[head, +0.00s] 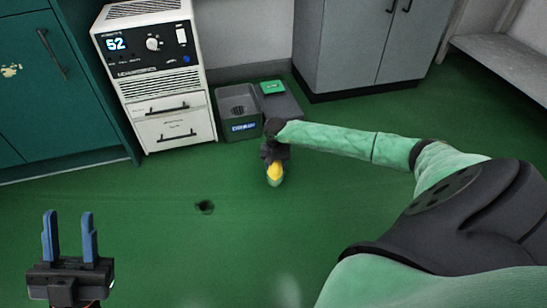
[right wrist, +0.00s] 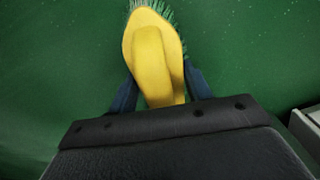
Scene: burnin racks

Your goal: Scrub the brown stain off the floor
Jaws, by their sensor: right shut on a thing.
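A yellow scrub brush (head: 275,173) with green bristles is in my right gripper (head: 272,158), over the green floor in front of the grey bucket. In the right wrist view the brush (right wrist: 153,60) sits between the two dark blue fingers, bristles at its far edge. I cannot tell whether the bristles touch the floor. A small dark spot (head: 204,207) lies on the floor left of and nearer than the brush; I cannot tell whether it is a stain or a drain. No clearly brown patch shows. My left gripper (head: 69,232) is open and empty at the lower left.
A grey bucket (head: 225,123) with a blue label stands by the wall, a green item (head: 272,87) beside it. A white oven-like cabinet (head: 163,113), teal cupboard (head: 50,90), grey cabinet (head: 330,50) and bench (head: 500,60) edge the room. The middle floor is clear.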

